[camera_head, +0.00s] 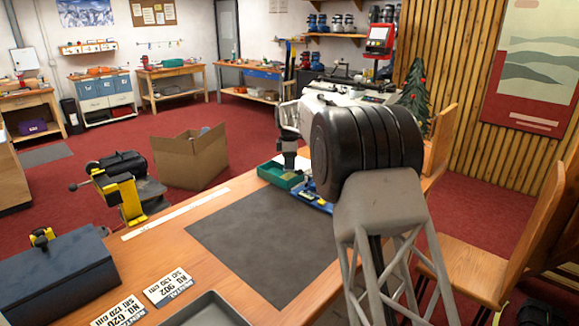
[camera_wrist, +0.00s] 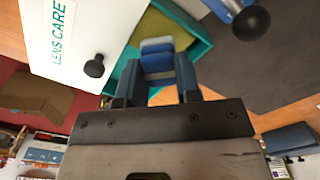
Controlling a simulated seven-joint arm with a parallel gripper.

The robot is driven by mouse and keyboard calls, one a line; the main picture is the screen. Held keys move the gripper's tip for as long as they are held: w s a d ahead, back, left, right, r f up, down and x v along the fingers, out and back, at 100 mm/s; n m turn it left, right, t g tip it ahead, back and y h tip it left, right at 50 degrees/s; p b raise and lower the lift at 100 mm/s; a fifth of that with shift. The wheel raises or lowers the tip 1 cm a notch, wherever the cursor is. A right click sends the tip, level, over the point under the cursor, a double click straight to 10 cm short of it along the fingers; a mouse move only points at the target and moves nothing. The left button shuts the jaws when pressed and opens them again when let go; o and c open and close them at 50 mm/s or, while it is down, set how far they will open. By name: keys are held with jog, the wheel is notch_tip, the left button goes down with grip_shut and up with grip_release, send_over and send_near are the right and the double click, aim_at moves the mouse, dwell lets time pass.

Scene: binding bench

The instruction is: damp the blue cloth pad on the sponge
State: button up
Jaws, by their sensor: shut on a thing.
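My gripper (camera_wrist: 160,84) is shut on the blue cloth pad (camera_wrist: 157,61), which sits between its two fingers in the wrist view. Beyond the pad is the teal tray (camera_wrist: 205,52) with the olive-yellow sponge (camera_wrist: 151,27) inside it. The pad overlaps the sponge in this view; I cannot tell whether they touch. In the head view my gripper (camera_head: 289,158) points down at the teal tray (camera_head: 275,179) on the bench's far edge. The pad and sponge cannot be made out there.
A white "LENS CARE" box (camera_wrist: 72,30) with a black knob stands close beside the tray. A blue tool (camera_head: 313,197) lies on the other side, by the dark mat (camera_head: 255,240). The mat is clear. Printed cards (camera_head: 170,285) and a grey tray (camera_head: 207,312) lie nearer.

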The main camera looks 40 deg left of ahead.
jog(key=shift+r, duration=2.2)
jog(key=shift+w+d, duration=0.1)
